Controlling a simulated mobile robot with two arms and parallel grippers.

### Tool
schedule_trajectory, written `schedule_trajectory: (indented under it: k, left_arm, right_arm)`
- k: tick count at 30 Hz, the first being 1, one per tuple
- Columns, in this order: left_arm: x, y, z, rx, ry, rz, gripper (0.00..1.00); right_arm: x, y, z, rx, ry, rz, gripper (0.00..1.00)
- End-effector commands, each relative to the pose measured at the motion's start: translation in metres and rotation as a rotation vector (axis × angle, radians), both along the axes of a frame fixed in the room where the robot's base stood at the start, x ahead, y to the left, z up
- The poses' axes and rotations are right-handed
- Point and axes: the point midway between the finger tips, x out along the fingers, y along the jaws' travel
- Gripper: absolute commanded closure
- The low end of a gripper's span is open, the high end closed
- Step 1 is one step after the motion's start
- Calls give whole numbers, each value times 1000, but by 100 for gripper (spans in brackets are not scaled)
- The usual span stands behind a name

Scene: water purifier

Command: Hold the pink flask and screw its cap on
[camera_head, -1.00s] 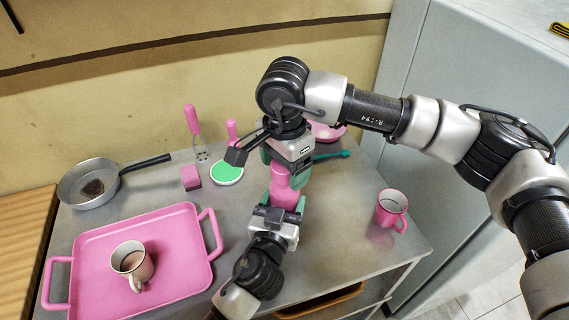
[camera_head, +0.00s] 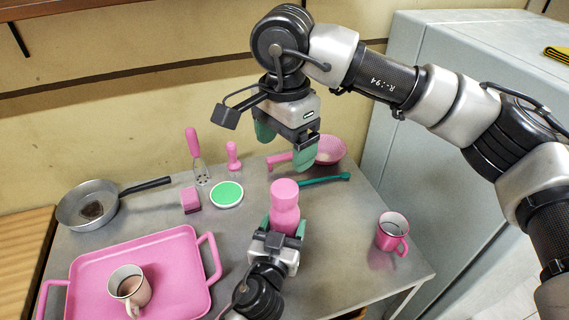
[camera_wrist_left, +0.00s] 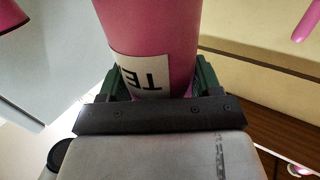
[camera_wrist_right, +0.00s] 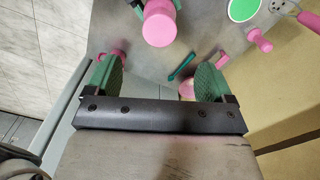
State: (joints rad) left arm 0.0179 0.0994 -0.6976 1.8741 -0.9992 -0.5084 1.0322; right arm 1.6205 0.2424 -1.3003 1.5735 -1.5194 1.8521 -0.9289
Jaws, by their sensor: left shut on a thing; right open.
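The pink flask (camera_head: 283,214) stands upright above the table's middle, with its pink cap (camera_head: 285,190) sitting on top. My left gripper (camera_head: 284,227) is shut around the flask's body. The left wrist view shows the flask (camera_wrist_left: 150,35) between the green fingers, with part of a white label facing the camera. My right gripper (camera_head: 285,147) is open and empty, above and behind the flask. The right wrist view shows the cap (camera_wrist_right: 159,28) beyond the open fingers, apart from them. I cannot tell how tightly the cap is seated.
A pink tray (camera_head: 178,285) with a mug (camera_head: 130,287) lies at the left front. A pan (camera_head: 88,205) is at the back left. A green-topped round item (camera_head: 228,194) and a pink bowl (camera_head: 328,150) are behind the flask. A pink mug (camera_head: 393,232) stands on the right.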

Motion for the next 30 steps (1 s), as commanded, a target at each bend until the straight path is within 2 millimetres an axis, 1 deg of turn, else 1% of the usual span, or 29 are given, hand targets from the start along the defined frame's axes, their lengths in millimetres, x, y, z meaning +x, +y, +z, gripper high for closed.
schedule_trajectory:
  k: [1,4,12,13,15,18,19,26,30]
  left_arm:
    - [0,0,0,0,-1,0,100]
    - [0,0,0,0,-1,0,100]
    - [0,0,0,0,-1,0,100]
    - [0,0,0,0,-1,0,34]
    - [0,0,0,0,-1,0,24]
    - [0,0,0,0,-1,0,8]
    - [0,0,0,0,-1,0,6]
    - [0,0,0,0,0,0,6]
    - [-8,2,-2,-2,2,0,6]
  right_arm:
    - [0,0,5,0,-1,0,17]
    - [0,0,11,-1,-1,1,17]
    - [0,0,12,-1,1,1,17]
    - [0,0,12,-1,1,1,17]
    - [0,0,12,-1,1,1,17]
    - [0,0,12,-1,1,1,17]
    - [0,0,12,-1,1,1,17]
    - [0,0,12,-1,1,1,17]
    - [0,0,9,-1,1,1,17]
